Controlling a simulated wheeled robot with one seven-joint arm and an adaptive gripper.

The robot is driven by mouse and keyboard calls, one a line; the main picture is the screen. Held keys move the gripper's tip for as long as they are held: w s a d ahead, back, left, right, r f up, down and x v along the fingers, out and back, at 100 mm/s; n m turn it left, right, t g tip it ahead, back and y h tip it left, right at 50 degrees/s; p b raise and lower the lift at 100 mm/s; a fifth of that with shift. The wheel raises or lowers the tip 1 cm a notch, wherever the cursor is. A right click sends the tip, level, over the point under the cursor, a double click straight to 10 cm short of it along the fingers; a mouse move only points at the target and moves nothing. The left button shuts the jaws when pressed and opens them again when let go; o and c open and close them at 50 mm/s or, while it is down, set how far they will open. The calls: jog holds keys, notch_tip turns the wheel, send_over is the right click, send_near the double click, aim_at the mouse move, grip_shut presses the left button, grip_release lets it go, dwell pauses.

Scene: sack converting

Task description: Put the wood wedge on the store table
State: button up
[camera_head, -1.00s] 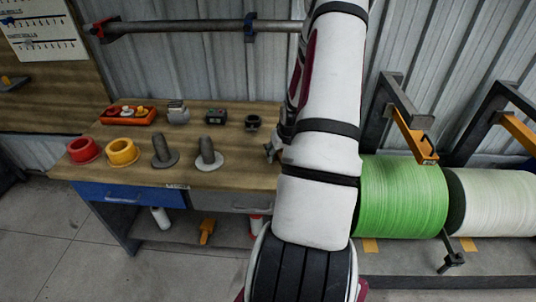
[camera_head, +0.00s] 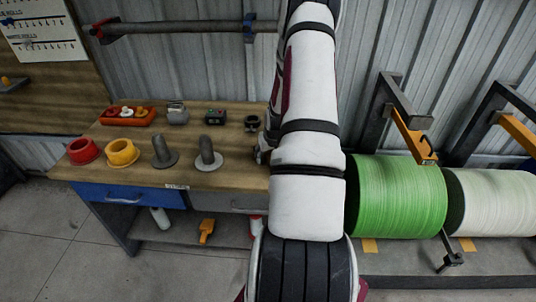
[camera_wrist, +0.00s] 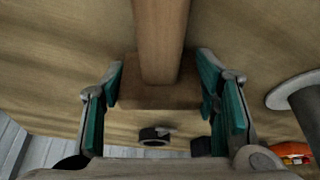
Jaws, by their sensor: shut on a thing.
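The wood wedge (camera_wrist: 160,40) is a brown wooden piece with a long narrow part and a wider block end, in the wrist view. My gripper (camera_wrist: 162,88) has its teal pads shut on the wider end. The store table (camera_head: 225,180) is the wood-topped bench with a blue drawer, left of my arm in the head view. In the head view my gripper (camera_head: 262,154) is at the table's right side, mostly behind my arm, and the wedge is hidden. The wood tabletop fills much of the wrist view behind the wedge; I cannot tell whether they touch.
A green roll (camera_head: 398,197) stands right of my arm.

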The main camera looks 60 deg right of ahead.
jog(key=shift+f, duration=0.15)
jog(key=o, duration=1.3)
jog(key=shift+o, duration=0.2)
jog(key=v, duration=1.1)
jog(key=shift+d+p, duration=0.1)
jog(key=shift+p, duration=0.2)
jog(key=w+a+r+n, duration=0.2)
jog(key=w+a+r, duration=0.1)
jog(key=a+r, duration=0.7)
jog(key=w+a+r+n, duration=0.2)
jog(key=w+a+r, duration=0.1)
jog(key=a+r, duration=0.75)
jog(key=s+a+r+n+y, duration=0.1)
jog(key=s+a+r, duration=0.2)
jog(key=a, duration=0.4)
jog(key=s+a+r+n+t+y, duration=0.1)
jog(key=s+a+r, duration=0.3)
jog(key=s+a, duration=0.2)
jog(key=s+a+r+n+y, duration=0.1)
jog(key=s+a, duration=0.4)
jog(key=a, duration=0.5)
notch_tip(320, 180, up, 3)
jog(key=shift+s+f+n+t, duration=0.15)
jog(key=shift+f+n+t, duration=0.05)
jog(key=shift+n+t, duration=0.25)
